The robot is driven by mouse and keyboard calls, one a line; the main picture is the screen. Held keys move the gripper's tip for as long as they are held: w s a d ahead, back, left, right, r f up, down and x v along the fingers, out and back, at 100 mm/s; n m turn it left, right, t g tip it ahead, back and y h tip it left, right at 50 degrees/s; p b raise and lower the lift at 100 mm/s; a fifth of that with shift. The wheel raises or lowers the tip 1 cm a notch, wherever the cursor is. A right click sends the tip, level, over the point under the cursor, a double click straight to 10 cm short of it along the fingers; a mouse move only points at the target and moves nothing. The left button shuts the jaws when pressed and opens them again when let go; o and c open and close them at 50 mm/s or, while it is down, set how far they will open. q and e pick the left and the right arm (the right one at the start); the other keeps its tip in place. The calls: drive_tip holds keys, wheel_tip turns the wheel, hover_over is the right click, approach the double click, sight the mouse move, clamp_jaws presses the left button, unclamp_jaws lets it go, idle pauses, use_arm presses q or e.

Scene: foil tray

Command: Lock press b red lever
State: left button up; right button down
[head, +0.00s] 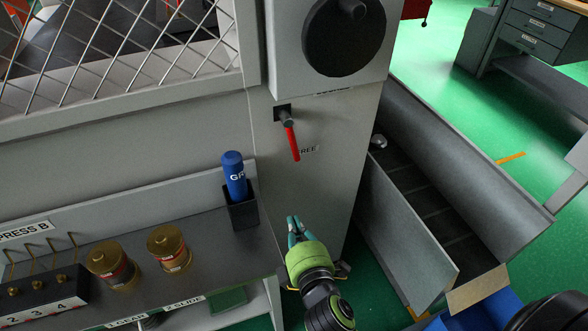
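The red lever (292,143) hangs from a dark pivot on the grey press body, pointing down and slightly right. Its lower end is beside a label (308,149) that reads "FREE", partly covered. My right gripper (295,220), with teal fingers and a lime-green body, is below the lever in front of the cabinet, apart from it. Nothing shows between its fingers, but I cannot tell how far they are spread. My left gripper is not in view.
A shelf labelled "PRESS B" (24,231) stands left, with two brass canisters (112,265) (169,248) and a blue grease tube (234,175) in a black holder. A black round knob (344,36) is above the lever. A grey chute (440,190) lies right.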

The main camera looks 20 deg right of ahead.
sight(291, 138)
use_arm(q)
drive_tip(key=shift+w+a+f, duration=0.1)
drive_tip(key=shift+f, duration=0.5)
use_arm(e)
wheel_tip(291, 138, up, 6)
drive_tip(key=a+n+t, duration=0.2)
drive_tip(key=n, duration=0.1)
drive_tip(key=shift+w+f+n+t+y, duration=0.15)
drive_tip(key=shift+w+n+t+y, duration=0.15)
drive_tip(key=shift+w+n, duration=0.15)
drive_tip(key=shift+w, duration=0.1)
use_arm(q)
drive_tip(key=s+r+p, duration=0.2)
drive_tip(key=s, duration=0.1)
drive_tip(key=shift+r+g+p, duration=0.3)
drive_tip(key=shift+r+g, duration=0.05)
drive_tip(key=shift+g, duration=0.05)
use_arm(e)
drive_tip(key=w+d, duration=0.4)
drive_tip(key=w, duration=0.6)
drive_tip(key=shift+w+r, duration=0.35)
drive_tip(key=shift+w, duration=0.05)
